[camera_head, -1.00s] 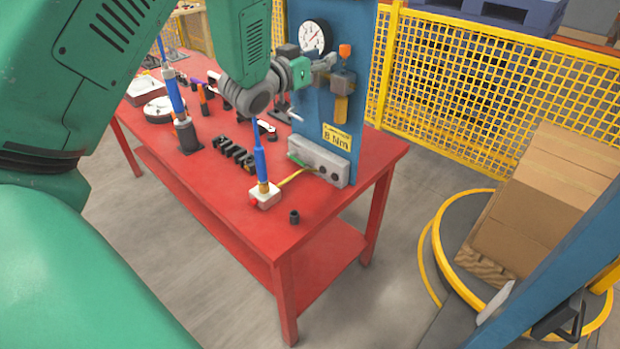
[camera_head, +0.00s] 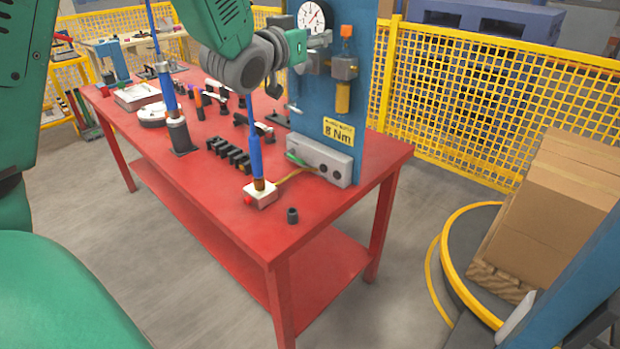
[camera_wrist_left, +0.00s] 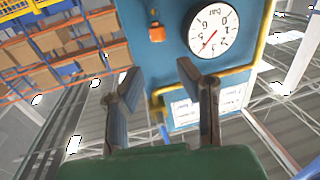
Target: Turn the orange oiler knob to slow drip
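The orange oiler knob (camera_head: 347,30) tops a small grey oiler body (camera_head: 344,68) with an amber bowl (camera_head: 342,98), on the blue panel (camera_head: 350,120). My left gripper (camera_head: 322,52) is left of the knob, beside the oiler, fingers pointing right. A gap shows between knob and gripper. In the left wrist view the two fingers (camera_wrist_left: 166,105) stand wide apart with nothing between them. There the orange knob (camera_wrist_left: 157,33) is beyond the fingertips, above the gap. My right gripper is not in view.
A round pressure gauge (camera_head: 311,17) sits above my left gripper, close by. The red table (camera_head: 330,225) below carries a grey box (camera_head: 320,158), a blue upright tool (camera_head: 256,150) and several small parts. A yellow mesh fence (camera_head: 470,90) stands behind.

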